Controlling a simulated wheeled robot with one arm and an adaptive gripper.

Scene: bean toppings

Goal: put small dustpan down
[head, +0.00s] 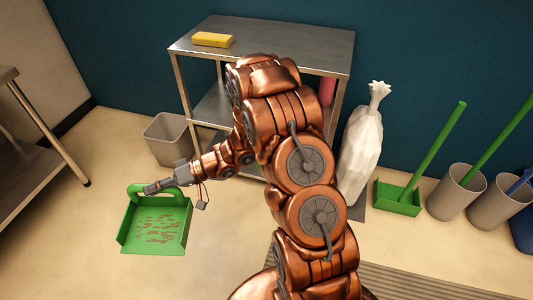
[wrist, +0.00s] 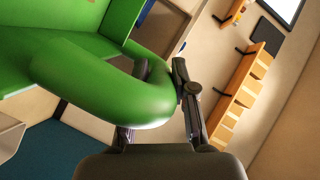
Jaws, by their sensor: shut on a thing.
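The small green dustpan (head: 156,224) is in the lower left of the head view, with reddish-brown bits lying in its pan. My gripper (head: 160,187) is at the dustpan's looped handle. In the wrist view, the thick green handle (wrist: 110,85) lies between the dark fingers of my gripper (wrist: 155,110), and they are shut on it. One finger is partly hidden behind the handle. The pan appears over the floor left of my arm. I cannot tell whether it touches the floor.
A grey bin (head: 168,140) stands behind the dustpan. A metal shelf unit (head: 262,42) holds a yellow sponge (head: 212,40). A white bag (head: 361,150), a long-handled green dustpan (head: 399,197) and bins (head: 455,192) are at the right. A metal table (head: 28,175) is at the left. Floor around the dustpan is clear.

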